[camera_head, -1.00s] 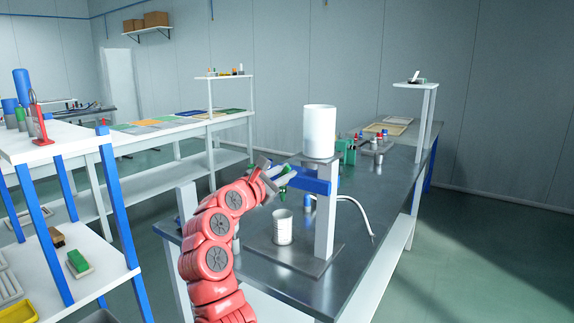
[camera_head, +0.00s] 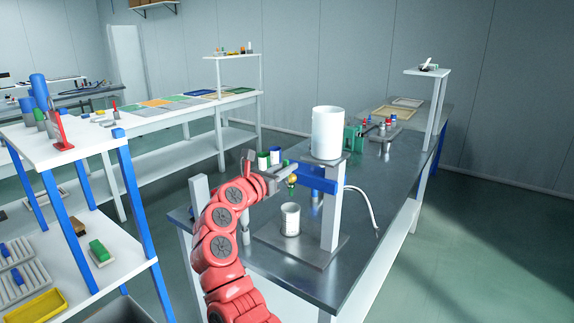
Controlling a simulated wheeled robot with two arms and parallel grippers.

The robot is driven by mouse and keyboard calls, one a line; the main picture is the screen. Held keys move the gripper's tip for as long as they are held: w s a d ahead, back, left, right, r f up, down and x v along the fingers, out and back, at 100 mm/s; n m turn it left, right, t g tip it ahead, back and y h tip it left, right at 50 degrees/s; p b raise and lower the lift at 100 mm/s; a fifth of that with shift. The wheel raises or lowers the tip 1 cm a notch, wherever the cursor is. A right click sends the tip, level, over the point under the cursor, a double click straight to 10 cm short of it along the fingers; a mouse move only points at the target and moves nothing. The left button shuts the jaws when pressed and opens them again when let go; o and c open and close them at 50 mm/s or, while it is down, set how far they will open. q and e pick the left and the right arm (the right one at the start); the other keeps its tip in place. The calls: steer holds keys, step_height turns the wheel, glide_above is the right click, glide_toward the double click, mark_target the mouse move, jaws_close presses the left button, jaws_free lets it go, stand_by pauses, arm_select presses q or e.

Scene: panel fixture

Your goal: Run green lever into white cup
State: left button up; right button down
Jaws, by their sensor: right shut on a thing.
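The white cup (camera_head: 290,220) stands upright on a grey base plate (camera_head: 318,254), below the dispenser. A large white tank (camera_head: 328,133) sits on top of the post, with a blue arm (camera_head: 318,178) sticking out to the left beneath it. My right gripper (camera_head: 288,173), on the red arm, is beside the left end of the blue arm, above the cup. It is shut on a small part there, apparently the green lever, mostly hidden by the fingers. A small yellow-green tip (camera_head: 292,181) shows under them. The inside of the cup is too small to read. My left gripper is out of view.
Small green-and-white items (camera_head: 268,157) show just behind the gripper. A white hose (camera_head: 363,203) curves over the metal bench (camera_head: 345,270) right of the post. A short white post (camera_head: 199,193) stands at the bench's left corner. A shelf rack (camera_head: 75,150) is at the left.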

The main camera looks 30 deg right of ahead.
stand_by(0.3)
steer(key=c, duration=0.8)
jaws_free()
steer(key=b+v, duration=0.1)
steer(key=v, duration=1.6)
steer(key=shift+a, duration=0.25)
steer(key=shift+s+d+f, duration=0.1)
steer(key=shift+s, duration=0.05)
